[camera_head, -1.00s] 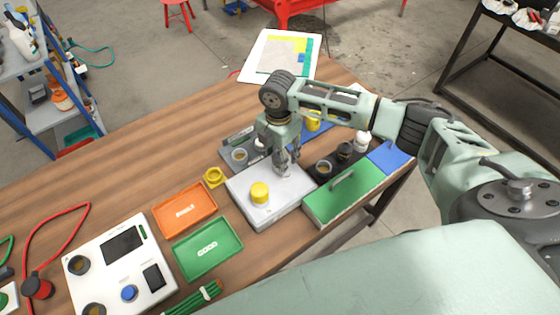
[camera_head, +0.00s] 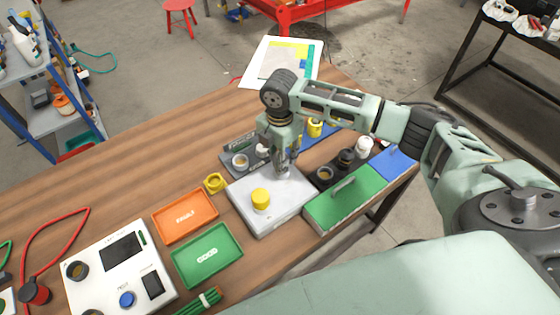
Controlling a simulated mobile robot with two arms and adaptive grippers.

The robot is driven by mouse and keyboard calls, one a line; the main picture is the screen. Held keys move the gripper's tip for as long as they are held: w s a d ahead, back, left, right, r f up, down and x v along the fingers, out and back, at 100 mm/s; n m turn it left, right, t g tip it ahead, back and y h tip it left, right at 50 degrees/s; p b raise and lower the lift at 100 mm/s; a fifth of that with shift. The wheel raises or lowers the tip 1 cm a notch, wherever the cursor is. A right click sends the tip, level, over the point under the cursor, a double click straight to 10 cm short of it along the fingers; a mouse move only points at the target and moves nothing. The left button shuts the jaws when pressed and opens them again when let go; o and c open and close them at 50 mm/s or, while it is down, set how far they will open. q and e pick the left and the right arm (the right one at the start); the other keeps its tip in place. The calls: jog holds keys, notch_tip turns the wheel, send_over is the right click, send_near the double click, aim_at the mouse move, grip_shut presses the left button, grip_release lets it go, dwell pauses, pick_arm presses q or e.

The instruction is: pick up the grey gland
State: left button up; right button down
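My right gripper (camera_head: 282,170) points down at the back right part of a light grey block (camera_head: 262,222), with its fingertips at or just above the block's top. Its fingers look close together. I cannot make out the grey gland separately; the fingers and wrist cover the spot beneath them, so I cannot tell whether anything is between them. A yellow round piece (camera_head: 260,198) stands on the same block, left of and in front of the gripper. My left gripper is not in view.
A yellow nut-like piece (camera_head: 214,183) lies left of the block. An orange tray (camera_head: 160,230) and a green tray (camera_head: 182,272) lie further left, beside a white test box (camera_head: 93,262). A green box with a handle (camera_head: 325,214) stands to the right. Dark holders with round parts stand behind the block.

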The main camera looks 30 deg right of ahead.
jog(key=r, duration=0.1)
jog(key=d+r+b, duration=0.1)
jog(key=shift+s+r, duration=0.15)
jog(key=shift+r, duration=0.15)
jog(key=s+d+r+b, duration=0.2)
jog(key=s+d+r, duration=0.4)
jog(key=d, duration=0.3)
jog(key=shift+r+b, duration=0.3)
jog(key=shift+r, duration=0.1)
jog(key=shift+w, duration=0.1)
